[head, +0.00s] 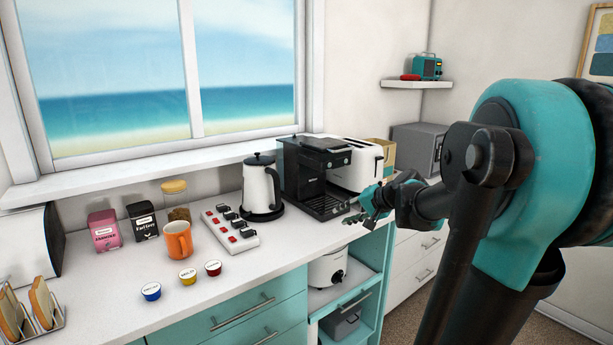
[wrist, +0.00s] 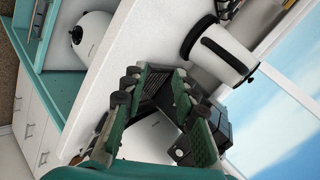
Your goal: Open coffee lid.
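The black coffee machine (head: 303,172) stands on the counter between the kettle and the toaster. Its top, with the lid (head: 326,144), looks closed in the head view. My gripper (head: 362,212) is in front and to the right of the machine, lower than its top and apart from it. In the wrist view my gripper (wrist: 162,78) is open, with nothing between its fingers. The coffee machine (wrist: 222,125) shows there behind the fingers, partly hidden by them.
A white kettle (head: 261,188) stands left of the machine and a white toaster (head: 362,163) right of it. A switch strip (head: 230,226), an orange mug (head: 178,240), a jar (head: 177,198) and several coloured capsules (head: 187,277) are farther left.

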